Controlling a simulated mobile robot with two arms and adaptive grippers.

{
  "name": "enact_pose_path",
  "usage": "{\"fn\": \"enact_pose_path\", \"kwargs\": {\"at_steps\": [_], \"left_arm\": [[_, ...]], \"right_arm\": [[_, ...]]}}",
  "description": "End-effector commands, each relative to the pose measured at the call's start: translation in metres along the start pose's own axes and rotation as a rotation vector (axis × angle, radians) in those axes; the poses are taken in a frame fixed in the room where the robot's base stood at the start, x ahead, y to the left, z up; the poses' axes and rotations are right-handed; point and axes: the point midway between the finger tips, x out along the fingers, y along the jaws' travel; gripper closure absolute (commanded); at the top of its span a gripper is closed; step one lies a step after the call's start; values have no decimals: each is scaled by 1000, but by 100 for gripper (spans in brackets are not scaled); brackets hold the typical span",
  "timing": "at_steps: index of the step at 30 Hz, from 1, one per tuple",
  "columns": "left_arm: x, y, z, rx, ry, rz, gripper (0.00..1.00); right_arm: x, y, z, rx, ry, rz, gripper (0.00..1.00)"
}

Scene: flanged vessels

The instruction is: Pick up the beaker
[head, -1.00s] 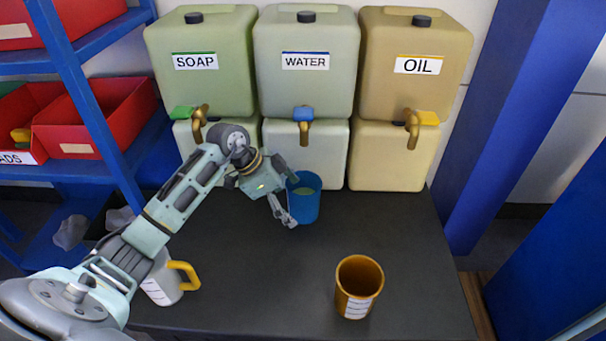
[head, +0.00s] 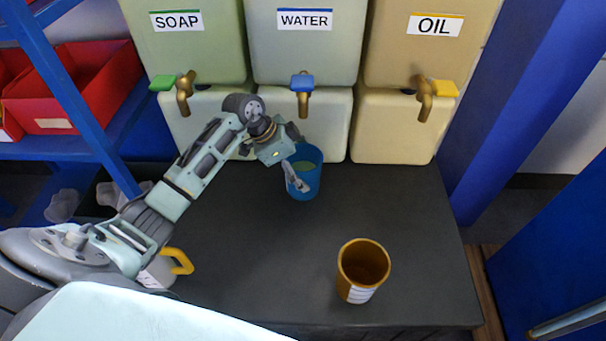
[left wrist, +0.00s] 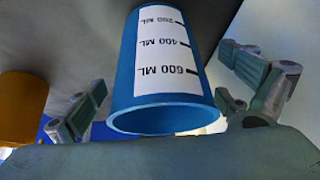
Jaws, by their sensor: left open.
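In the left wrist view my left gripper (left wrist: 172,95) is open, with one finger on each side of the beaker and gaps visible. The far finger is partly hidden in the head view. My right gripper is not in view.
An orange beaker (head: 361,272) stands at the table's front right. A white mug with a yellow handle (head: 178,262) is partly behind my left arm. Soap, water and oil tanks (head: 304,45) with taps (head: 303,92) line the back. The table's middle (head: 260,250) is clear.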

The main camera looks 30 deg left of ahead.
Motion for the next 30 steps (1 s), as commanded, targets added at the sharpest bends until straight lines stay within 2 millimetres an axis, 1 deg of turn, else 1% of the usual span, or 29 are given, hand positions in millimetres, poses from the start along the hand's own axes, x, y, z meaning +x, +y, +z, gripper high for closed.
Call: {"fn": "enact_pose_path", "kwargs": {"at_steps": [1, 4, 12, 30], "left_arm": [[7, 0, 1, 0, 0, 0, 4], [14, 0, 0, 1, 0, 0, 4], [15, 0, 0, 1, -1, -1, 4], [15, 0, 1, 1, -2, -1, 56]], "right_arm": [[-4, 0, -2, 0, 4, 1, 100], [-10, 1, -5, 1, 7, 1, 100], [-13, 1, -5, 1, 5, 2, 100], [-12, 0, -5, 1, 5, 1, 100]]}}
